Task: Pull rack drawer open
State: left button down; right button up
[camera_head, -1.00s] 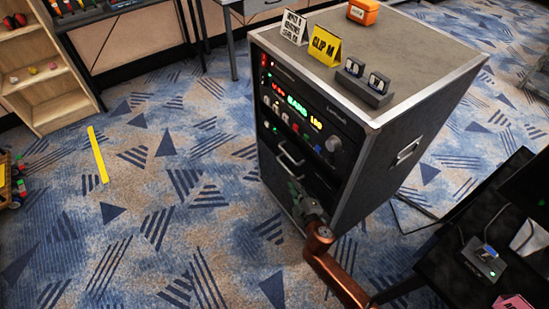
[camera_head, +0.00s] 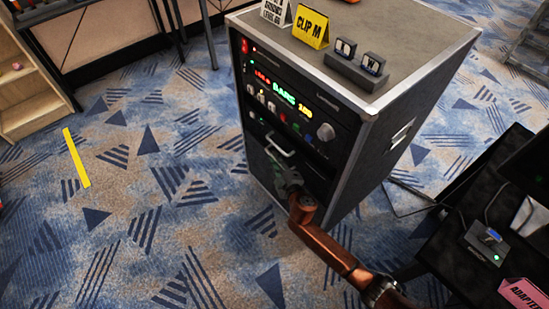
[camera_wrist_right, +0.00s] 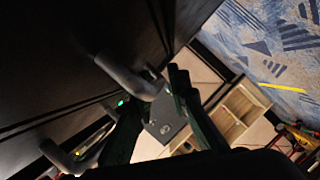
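The rack (camera_head: 400,140) is a black case with silver edges on the carpet, its front facing left. A pale upper drawer handle (camera_head: 281,146) shows on its lower front, and the drawer face looks flush. My right gripper (camera_head: 283,172), on a copper-coloured arm, is close to the front, just below that handle, and hides part of the lower front. In the right wrist view two grey handles show, one (camera_wrist_right: 125,76) near the fingertips and another (camera_wrist_right: 62,157) at lower left. The dark green fingers (camera_wrist_right: 153,90) are apart; I cannot tell whether they touch the nearer handle. My left gripper is out of view.
A yellow CLIP M sign (camera_head: 311,28) and a small two-button block (camera_head: 357,68) stand on the rack top. A black table (camera_head: 470,275) with a small device is at lower right. The carpet left of the rack is open, with a yellow strip (camera_head: 76,158).

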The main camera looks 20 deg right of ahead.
jog(key=shift+w, duration=0.3)
grip_shut()
jog(key=shift+f, duration=0.1)
dwell(0.5)
